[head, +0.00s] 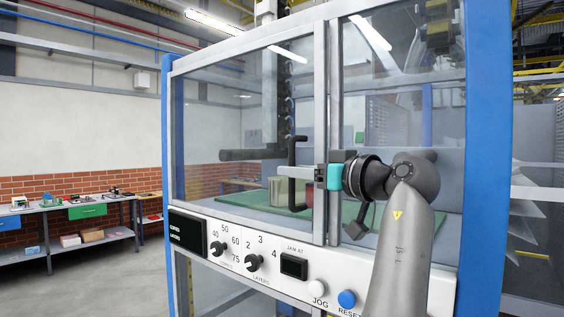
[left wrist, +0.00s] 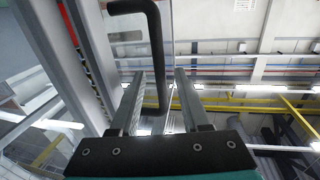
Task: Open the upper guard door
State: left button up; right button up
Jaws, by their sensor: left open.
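The upper guard door (head: 250,120) is a clear panel in a grey frame on the machine's front, and it looks closed. Its black bar handle (head: 293,165) stands upright near the door's right edge. My left gripper (head: 318,178), teal with dark fingers, is just right of the handle and points left at it. In the left wrist view, the open fingers (left wrist: 159,73) lie on either side of the handle bar (left wrist: 155,55). I cannot tell whether either finger touches it. My right gripper is not in view.
A control panel (head: 270,262) with knobs and buttons runs below the door. A blue post (head: 490,160) stands at the right and another (head: 168,160) at the left. A workbench (head: 70,204) stands far left. The floor (head: 95,280) in front of it is clear.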

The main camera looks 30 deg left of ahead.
pick_arm(q)
jog(key=p+x, duration=0.1)
jog(key=x, duration=0.4)
grip_shut()
dwell(0.3)
dwell(1.0)
